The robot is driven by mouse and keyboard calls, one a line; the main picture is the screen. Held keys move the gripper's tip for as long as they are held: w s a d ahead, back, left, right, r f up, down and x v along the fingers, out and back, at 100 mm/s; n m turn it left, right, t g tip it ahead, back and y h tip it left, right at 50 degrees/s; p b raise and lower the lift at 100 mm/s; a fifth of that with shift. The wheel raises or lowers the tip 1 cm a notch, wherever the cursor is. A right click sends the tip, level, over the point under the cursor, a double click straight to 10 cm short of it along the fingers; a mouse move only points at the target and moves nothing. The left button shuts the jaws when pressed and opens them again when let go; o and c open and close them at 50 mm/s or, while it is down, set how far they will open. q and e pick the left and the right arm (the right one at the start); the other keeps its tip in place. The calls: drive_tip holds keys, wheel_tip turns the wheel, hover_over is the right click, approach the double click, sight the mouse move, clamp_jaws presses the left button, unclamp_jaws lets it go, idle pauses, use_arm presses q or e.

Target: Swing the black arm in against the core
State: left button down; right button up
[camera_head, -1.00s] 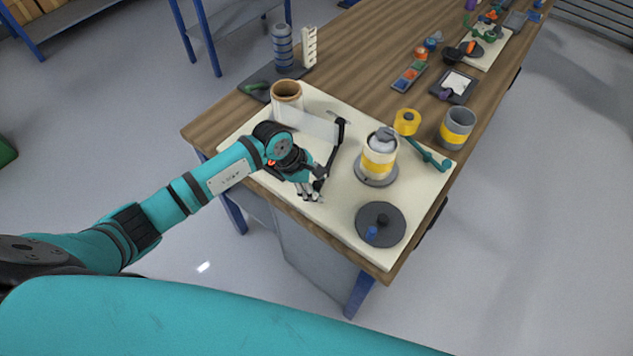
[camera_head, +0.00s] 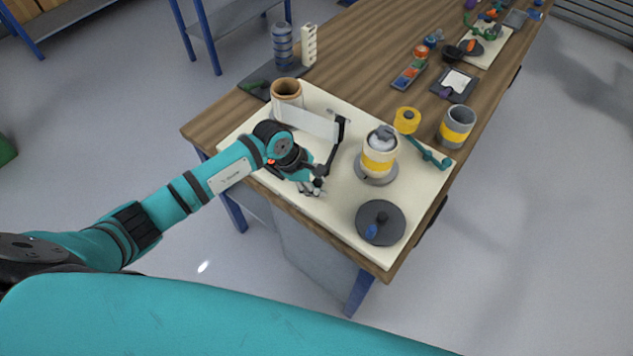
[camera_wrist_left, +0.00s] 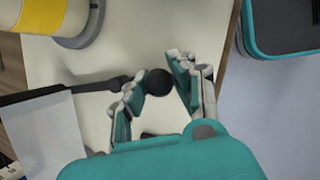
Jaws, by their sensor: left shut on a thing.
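The black arm (camera_head: 331,161) stands over the cream board, between my left gripper and the core. Its black ball knob (camera_wrist_left: 158,82) sits between the fingers of my left gripper (camera_wrist_left: 155,88) in the left wrist view. My left gripper (camera_head: 313,187) is shut on this knob near the board's front left edge. The core (camera_head: 378,160) is a cream cylinder with a yellow band, upright on a grey disc. A clear gap separates the arm from the core. The core's yellow band also shows in the left wrist view (camera_wrist_left: 42,14). My right gripper is out of view.
A film roll (camera_head: 287,92) stands at the board's back left, with a pale film strip (camera_head: 308,121) reaching to the arm. A dark disc (camera_head: 390,226) with a blue knob lies in front. A yellow roller (camera_head: 407,121) and grey cup (camera_head: 455,128) stand behind the core.

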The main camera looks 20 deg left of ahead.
use_arm(q)
drive_tip(key=shift+w+a+b, duration=0.1)
drive_tip(key=shift+b, duration=0.25)
drive_tip(key=a+m+b, duration=0.1)
drive_tip(key=m+b, duration=0.1)
drive_tip(key=b, duration=0.2)
drive_tip(key=w+a+m+g+b, duration=0.1)
drive_tip(key=m+b, duration=0.1)
drive_tip(key=b, duration=0.3)
drive_tip(key=a+m+g+b, duration=0.1)
drive_tip(key=m+b, duration=0.1)
drive_tip(key=b, duration=0.2)
drive_tip(key=shift+w+a+f+h+b, duration=0.15)
drive_tip(key=shift+a+f+h+b, duration=0.05)
drive_tip(key=shift+h+b, duration=0.15)
drive_tip(key=shift+w+a+r+m+g+b, duration=0.15)
drive_tip(key=shift+r+m+g+b, duration=0.15)
drive_tip(key=shift+m+g+b, duration=0.4)
drive_tip(key=c, duration=1.1)
unclamp_jaws()
drive_tip(key=shift+o, duration=0.4)
drive_tip(key=s+v, duration=0.1)
drive_tip(key=v, duration=1.1)
drive_tip(key=shift+w, duration=0.25)
